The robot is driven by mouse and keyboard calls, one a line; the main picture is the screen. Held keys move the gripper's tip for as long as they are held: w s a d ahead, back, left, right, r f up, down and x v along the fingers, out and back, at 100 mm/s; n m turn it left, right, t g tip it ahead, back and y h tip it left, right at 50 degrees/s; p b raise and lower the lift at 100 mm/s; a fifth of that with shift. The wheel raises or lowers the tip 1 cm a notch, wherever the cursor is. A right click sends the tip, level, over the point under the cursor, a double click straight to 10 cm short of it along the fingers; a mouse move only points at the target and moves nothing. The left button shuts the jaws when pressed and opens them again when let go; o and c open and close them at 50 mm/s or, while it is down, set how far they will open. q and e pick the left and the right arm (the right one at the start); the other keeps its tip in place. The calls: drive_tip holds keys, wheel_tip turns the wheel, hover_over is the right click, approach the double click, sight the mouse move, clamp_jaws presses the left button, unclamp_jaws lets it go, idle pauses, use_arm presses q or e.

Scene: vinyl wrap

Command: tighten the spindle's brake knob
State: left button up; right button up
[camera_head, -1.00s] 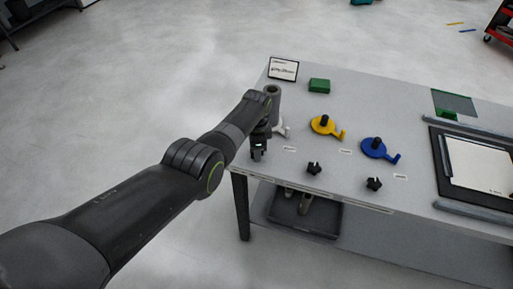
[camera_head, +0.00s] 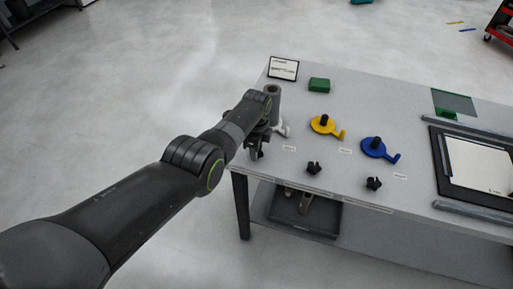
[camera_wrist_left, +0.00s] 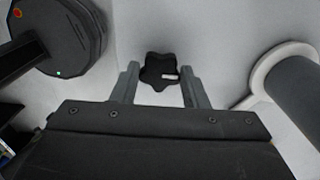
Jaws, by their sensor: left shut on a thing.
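The black star-shaped brake knob (camera_wrist_left: 160,70) sits between the fingertips of my left gripper (camera_wrist_left: 159,76) in the left wrist view. My left gripper (camera_head: 256,148) is shut on it at the table's near left corner. In the head view the arm and gripper largely hide this knob. The leftmost spindle stands just beyond, with a pale base (camera_head: 282,130) and a grey upright roll or tube (camera_head: 273,98). It also shows at the right of the left wrist view, as a grey cylinder (camera_wrist_left: 297,88) on a pale ring. My right gripper is not in view.
A yellow spindle (camera_head: 322,125) and a blue spindle (camera_head: 373,149) stand to the right, with black knobs (camera_head: 314,168) (camera_head: 374,183) in front. A green block (camera_head: 319,85) and a sign (camera_head: 283,68) are at the back. A framed panel (camera_head: 480,163) lies at the right.

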use_arm(q)
drive_tip(key=shift+w+r, duration=0.1)
drive_tip(key=o, duration=1)
drive_tip(key=shift+r+p, duration=0.35)
drive_tip(key=shift+r, duration=0.05)
wheel_tip(320, 180, up, 5)
drive_tip(key=shift+r+p, duration=0.1)
drive_tip(key=shift+p, duration=0.95)
wheel_tip(320, 180, up, 11)
drive_tip(key=shift+r+b, duration=0.15)
drive_tip(key=shift+b, duration=0.55)
